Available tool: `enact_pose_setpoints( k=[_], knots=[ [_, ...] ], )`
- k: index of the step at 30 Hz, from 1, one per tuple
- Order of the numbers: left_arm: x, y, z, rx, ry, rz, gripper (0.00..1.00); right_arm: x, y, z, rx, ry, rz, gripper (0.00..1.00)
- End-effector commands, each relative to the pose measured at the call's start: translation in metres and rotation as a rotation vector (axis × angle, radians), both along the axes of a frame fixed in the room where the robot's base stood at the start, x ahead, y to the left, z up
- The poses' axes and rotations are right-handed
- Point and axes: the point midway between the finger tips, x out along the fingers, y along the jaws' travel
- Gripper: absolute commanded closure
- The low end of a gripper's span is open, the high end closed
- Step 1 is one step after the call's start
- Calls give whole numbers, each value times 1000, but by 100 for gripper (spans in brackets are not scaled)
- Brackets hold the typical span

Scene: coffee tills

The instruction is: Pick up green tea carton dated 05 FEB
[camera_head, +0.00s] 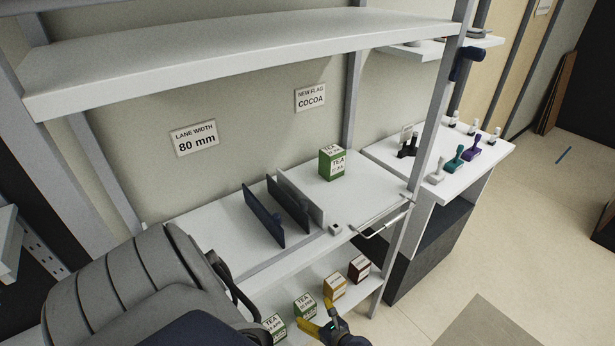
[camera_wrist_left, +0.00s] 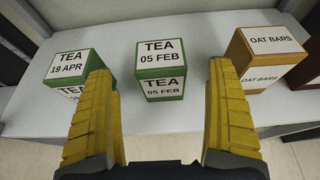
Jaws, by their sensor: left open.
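The green tea carton marked 05 FEB (camera_wrist_left: 160,68) stands upright on the lower shelf, centred between the yellow fingers of my left gripper (camera_wrist_left: 161,75) in the left wrist view. The fingers are open and the carton lies just beyond them, with a gap on both sides. In the head view this carton (camera_head: 305,305) stands in the lower row, beside my left gripper (camera_head: 315,312). Another green tea carton, marked 19 APR (camera_wrist_left: 76,68), stands to its left, partly covered by the left finger. My right gripper is not in view.
A yellow-orange oat bars carton (camera_wrist_left: 265,58) stands to the right, with a dark red carton (camera_head: 359,267) beyond. Above, the upper shelf (camera_head: 205,225) holds dark dividers (camera_head: 288,204) and another green tea carton (camera_head: 332,163), its date unclear. A rack upright (camera_head: 425,140) stands right.

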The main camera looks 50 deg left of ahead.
Motion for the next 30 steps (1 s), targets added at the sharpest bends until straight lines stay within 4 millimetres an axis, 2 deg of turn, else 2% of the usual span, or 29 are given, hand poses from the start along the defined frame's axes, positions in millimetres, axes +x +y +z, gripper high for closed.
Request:
enact_pose_setpoints(
  k=[16, 30],
  knots=[
    [5, 49, -19, 2, 3, -5, 11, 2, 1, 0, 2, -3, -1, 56],
    [5, 56, -23, 1, 2, -4, 12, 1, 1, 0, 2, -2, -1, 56]
  ],
)
